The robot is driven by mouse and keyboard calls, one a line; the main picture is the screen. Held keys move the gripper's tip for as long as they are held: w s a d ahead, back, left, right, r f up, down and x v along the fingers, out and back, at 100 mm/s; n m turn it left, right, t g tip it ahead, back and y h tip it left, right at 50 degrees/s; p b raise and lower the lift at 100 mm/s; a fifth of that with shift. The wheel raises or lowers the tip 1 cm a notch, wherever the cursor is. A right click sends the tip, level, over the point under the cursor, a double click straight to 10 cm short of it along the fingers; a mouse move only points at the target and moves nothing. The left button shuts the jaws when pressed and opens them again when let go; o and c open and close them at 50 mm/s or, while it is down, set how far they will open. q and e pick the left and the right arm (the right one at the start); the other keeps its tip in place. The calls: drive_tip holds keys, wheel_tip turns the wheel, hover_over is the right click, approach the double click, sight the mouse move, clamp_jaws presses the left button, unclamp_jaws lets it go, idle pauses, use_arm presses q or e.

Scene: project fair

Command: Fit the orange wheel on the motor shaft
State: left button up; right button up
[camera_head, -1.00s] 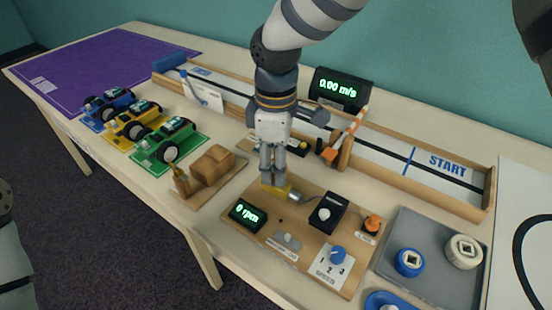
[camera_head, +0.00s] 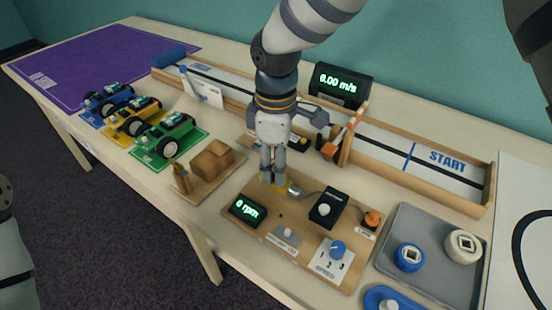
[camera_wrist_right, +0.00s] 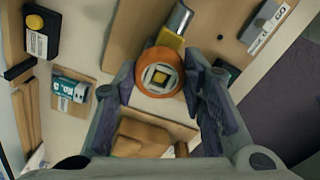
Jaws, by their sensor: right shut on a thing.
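The orange wheel (camera_wrist_right: 148,82) is between the fingers of my right gripper (camera_wrist_right: 162,84) in the right wrist view. A pale square hub with a yellowish centre faces the camera. The yellow motor (camera_wrist_right: 170,39) with its silver can (camera_wrist_right: 180,16) lies just beyond the wheel. I cannot tell whether the shaft is in the hub. In the head view my right gripper (camera_head: 272,180) points down at the motor (camera_head: 282,188) on the wooden test board (camera_head: 304,236), and its fingers hide the wheel. My left gripper is out of view.
The board carries an rpm display (camera_head: 247,210), a black box (camera_head: 328,208) and a blue speed knob (camera_head: 338,249). A wooden block stand (camera_head: 210,165) is left of the gripper. A grey tray (camera_head: 435,280) holds a blue wheel (camera_head: 409,257) and a white wheel (camera_head: 463,247).

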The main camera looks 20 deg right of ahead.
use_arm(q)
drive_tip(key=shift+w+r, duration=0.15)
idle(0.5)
use_arm(e)
drive_tip(key=o, duration=1.3)
drive_tip(key=shift+r+p, duration=0.55)
drive_tip(key=shift+r, duration=1.05)
drive_tip(key=shift+r+p, duration=0.45)
drive_tip(key=shift+r, duration=1.85)
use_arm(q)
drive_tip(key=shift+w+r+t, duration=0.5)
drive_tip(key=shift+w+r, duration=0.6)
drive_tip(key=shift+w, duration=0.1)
